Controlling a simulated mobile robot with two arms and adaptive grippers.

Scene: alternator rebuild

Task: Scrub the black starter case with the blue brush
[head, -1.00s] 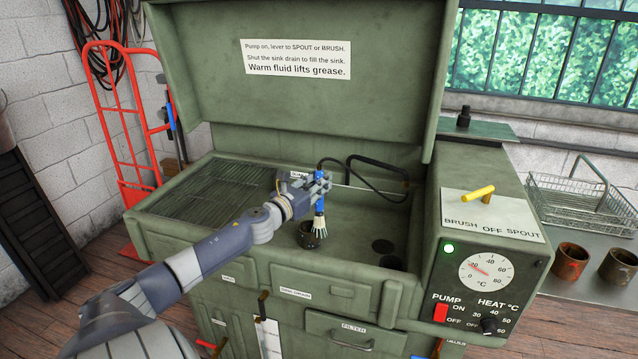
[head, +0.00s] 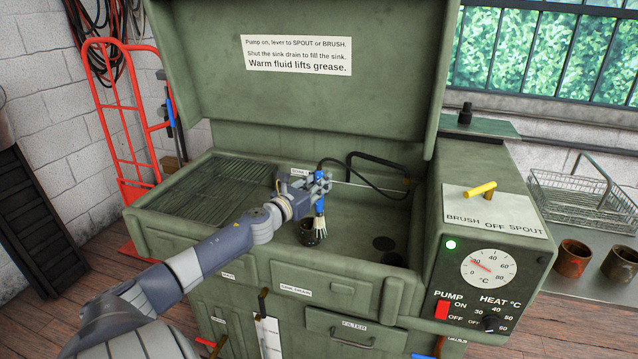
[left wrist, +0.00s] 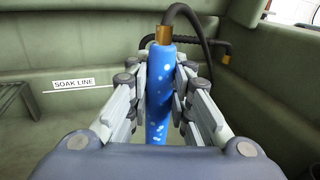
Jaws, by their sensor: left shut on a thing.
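My left gripper (head: 318,185) is shut on the handle of the blue brush (head: 320,207) over the sink of the green parts washer. In the left wrist view the blue handle (left wrist: 159,95) stands upright between the fingers, with light specks on it and a black hose at its top. The brush's pale bristles point down at the black starter case (head: 306,235), an open cup shape on the sink floor. The bristles overlap the case's right rim in the head view; I cannot tell if they touch. My right gripper is not in view.
The washer's control box (head: 490,250) stands right of the sink, with a yellow lever (head: 480,189) and a lit green lamp. A slatted rack (head: 213,187) lies left. A wire basket (head: 585,195) and two rusty cups (head: 572,258) sit far right.

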